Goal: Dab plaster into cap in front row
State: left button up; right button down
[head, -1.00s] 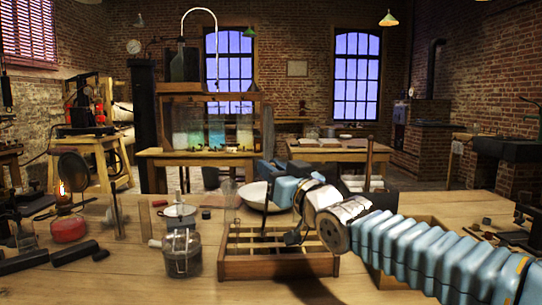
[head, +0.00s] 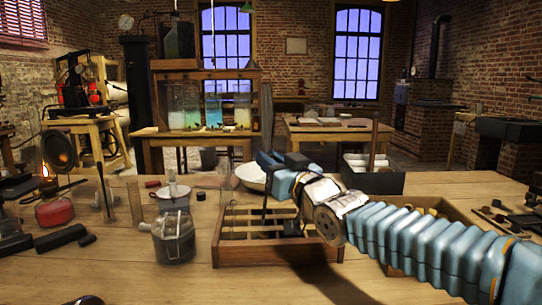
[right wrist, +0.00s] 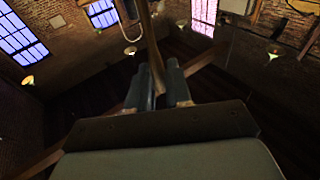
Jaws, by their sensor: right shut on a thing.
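My right gripper (head: 276,172) is over the wooden compartment crate (head: 275,256). In the right wrist view its two blue-grey fingers (right wrist: 160,90) are shut on a wooden stick-like tool (right wrist: 153,50). The tool's working end cannot be made out. Dark thin parts reach down from the gripper toward the crate, and I cannot tell whether they touch it. The arm hides part of the crate, and no cap in its front row can be made out clearly. A white bowl (head: 250,178) sits behind the crate.
A glass jar with a wire handle (head: 174,240) stands left of the crate, with a lidded pot (head: 173,196) behind it. A red spirit burner (head: 55,211) is lit at far left. A grey box (head: 385,183) stands behind my right arm. The front middle of the table is clear.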

jog(key=shift+d+f+b, duration=0.1)
jog(key=shift+f+b, duration=0.2)
dwell(0.4)
jog(key=shift+b, duration=0.35)
dwell(0.7)
jog(key=shift+f, duration=0.25)
jog(key=shift+f+b, duration=1.05)
jog(key=shift+b, duration=0.25)
jog(key=shift+f+b, duration=0.25)
jog(key=shift+b, duration=0.05)
dwell(0.6)
jog(key=shift+r, duration=0.15)
dwell(0.7)
